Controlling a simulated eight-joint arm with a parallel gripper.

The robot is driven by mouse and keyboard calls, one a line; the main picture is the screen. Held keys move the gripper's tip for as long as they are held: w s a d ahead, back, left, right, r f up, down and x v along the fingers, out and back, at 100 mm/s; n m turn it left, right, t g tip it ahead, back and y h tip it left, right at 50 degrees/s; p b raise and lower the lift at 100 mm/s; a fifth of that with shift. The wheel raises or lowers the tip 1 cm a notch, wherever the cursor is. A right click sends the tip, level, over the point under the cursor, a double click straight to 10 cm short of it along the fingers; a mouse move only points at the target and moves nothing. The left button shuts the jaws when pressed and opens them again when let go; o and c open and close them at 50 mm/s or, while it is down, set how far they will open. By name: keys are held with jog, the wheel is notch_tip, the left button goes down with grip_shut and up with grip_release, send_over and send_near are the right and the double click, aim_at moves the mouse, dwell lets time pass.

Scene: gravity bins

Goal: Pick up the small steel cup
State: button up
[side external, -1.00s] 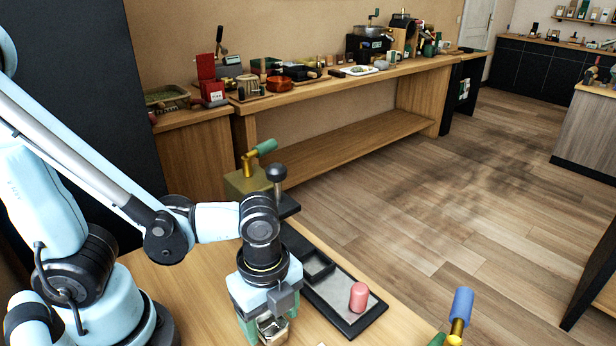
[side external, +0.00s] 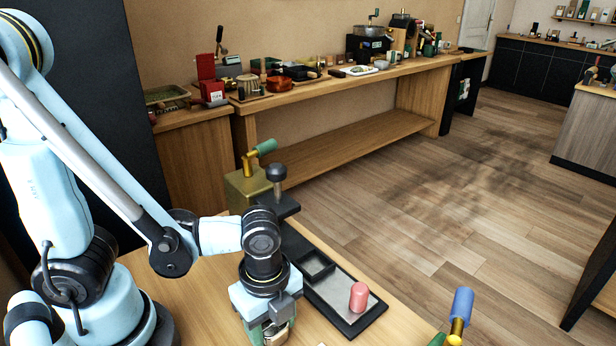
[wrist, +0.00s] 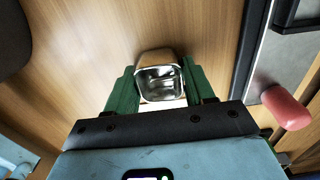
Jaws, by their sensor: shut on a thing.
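The small steel cup (wrist: 155,62) is shiny, with a squarish open mouth and rounded corners. In the wrist view it sits between the two green fingers of my gripper (wrist: 160,84), which touch it on both sides. In the side view my gripper (side external: 268,322) points down over the near part of the wooden table, and the cup (side external: 277,338) shows small between its fingers near the bottom edge. My gripper is shut on the cup. I cannot tell whether the cup's base touches the table.
A dark tray (side external: 352,327) with a grey inset lies right of my gripper, with a pink cylinder (side external: 358,296) standing on it. A brass block with a green-handled crank (side external: 246,188) and a black-knobbed stand (side external: 277,182) are behind. A blue-handled crank (side external: 461,306) is at right.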

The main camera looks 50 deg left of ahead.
jog(key=shift+c, duration=0.7)
jog(key=shift+r, duration=0.1)
jog(key=shift+r, duration=0.95)
jog(key=shift+r, duration=2.45)
